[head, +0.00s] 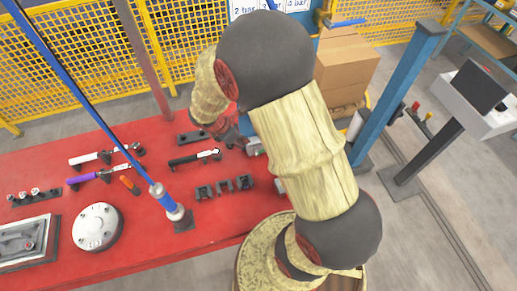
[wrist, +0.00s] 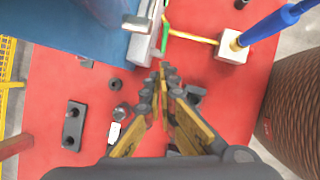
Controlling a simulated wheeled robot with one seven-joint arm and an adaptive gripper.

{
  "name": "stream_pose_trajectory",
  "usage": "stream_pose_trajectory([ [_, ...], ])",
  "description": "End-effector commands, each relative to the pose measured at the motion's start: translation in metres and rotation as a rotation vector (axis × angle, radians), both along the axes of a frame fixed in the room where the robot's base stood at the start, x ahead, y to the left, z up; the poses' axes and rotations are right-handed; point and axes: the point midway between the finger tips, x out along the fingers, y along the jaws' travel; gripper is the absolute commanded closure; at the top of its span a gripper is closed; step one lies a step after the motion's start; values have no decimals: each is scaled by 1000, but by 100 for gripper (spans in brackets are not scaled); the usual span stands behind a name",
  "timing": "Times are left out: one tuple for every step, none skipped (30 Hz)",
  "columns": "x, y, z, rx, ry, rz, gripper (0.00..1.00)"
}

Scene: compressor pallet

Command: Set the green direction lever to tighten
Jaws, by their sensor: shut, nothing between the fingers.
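A narrow green piece (wrist: 165,36), which looks like the direction lever, shows in the wrist view beside a grey metal block (wrist: 142,45). It stands just beyond my fingertips, with a visible gap. I cannot tell which way it is set. My gripper (wrist: 168,70) is shut and empty, its fingertips close together over the red table. In the head view my arm crosses the middle and largely hides the gripper and the lever area.
A blue panel (wrist: 80,30) is close on the left in the wrist view. A yellow rod (wrist: 195,38) runs to a pale block (wrist: 232,48) under a blue pole. The red table (head: 120,225) holds a black-handled wrench (head: 195,158), several tools and a round flange (head: 97,227).

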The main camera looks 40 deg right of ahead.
Motion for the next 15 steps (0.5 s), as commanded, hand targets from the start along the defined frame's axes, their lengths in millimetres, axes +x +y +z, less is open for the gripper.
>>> stream_pose_trajectory([
  [8,15,-21,-7,6,42,100],
  [11,22,-27,-15,13,61,100],
  [14,30,-34,-27,20,81,100],
  [16,36,-39,-39,28,92,100],
  [18,42,-44,-53,34,98,100],
  [20,48,-48,-75,41,104,100],
  [20,52,-51,-95,47,103,100],
  [21,56,-53,-116,51,100,100],
  [21,59,-55,-147,56,89,100],
  [21,61,-55,-175,59,77,100],
  [20,61,-53,-207,59,57,100],
  [18,59,-47,-248,56,22,100],
  [16,55,-40,-276,53,-7,100],
  [14,51,-33,-300,50,-35,100],
  [10,45,-24,-330,46,-74,100],
])
